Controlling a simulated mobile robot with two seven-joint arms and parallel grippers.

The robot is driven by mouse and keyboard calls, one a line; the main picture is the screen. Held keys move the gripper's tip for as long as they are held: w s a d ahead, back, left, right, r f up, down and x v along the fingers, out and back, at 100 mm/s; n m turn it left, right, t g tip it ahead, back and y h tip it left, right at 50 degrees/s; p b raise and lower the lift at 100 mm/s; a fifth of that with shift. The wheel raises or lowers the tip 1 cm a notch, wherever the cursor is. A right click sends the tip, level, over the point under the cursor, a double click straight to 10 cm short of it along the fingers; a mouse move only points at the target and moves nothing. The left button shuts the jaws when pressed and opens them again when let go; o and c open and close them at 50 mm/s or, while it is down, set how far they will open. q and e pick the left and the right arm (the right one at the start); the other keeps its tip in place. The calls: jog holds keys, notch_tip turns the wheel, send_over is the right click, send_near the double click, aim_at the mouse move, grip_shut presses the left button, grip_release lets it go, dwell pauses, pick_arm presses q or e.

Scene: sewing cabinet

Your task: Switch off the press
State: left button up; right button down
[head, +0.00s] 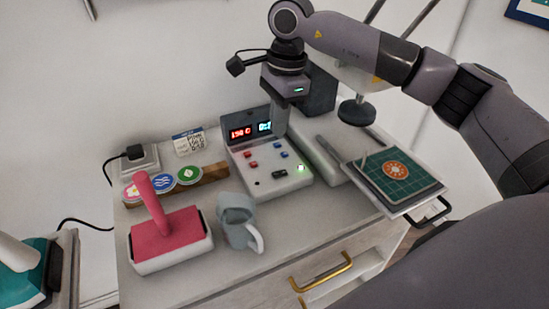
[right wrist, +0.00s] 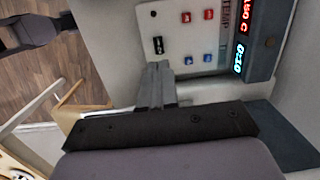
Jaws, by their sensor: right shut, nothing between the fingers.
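The press's control box (head: 270,165) stands at the middle of the cabinet top, with a red 190 C display and a cyan timer, both lit. Its panel has red and blue buttons, a black rocker switch (head: 280,174) and a lit green lamp (head: 300,168). The right wrist view also shows the rocker switch (right wrist: 158,45); the lamp is not visible there. My right gripper (head: 279,132) is shut and empty, pointing down over the panel. In the right wrist view its fingertips (right wrist: 158,68) appear just beside the switch; I cannot tell whether they touch.
A grey mug (head: 236,218) and a pink-handled pad (head: 170,236) stand in front and left. A wooden badge holder (head: 208,176) is behind them.

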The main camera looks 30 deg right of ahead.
aim_at(280, 174)
jog(key=shift+w+d+r, duration=0.1)
jog(key=shift+d+r, duration=0.15)
jog(key=shift+r, duration=0.45)
jog(key=shift+d+r, duration=0.2)
jog(key=shift+r, duration=0.5)
jog(key=f, duration=0.4)
jog(key=a+f+p, duration=0.1)
jog(key=f, duration=0.4)
jog(key=a+f, duration=0.1)
jog(key=f, duration=0.4)
jog(key=shift+p, duration=0.35)
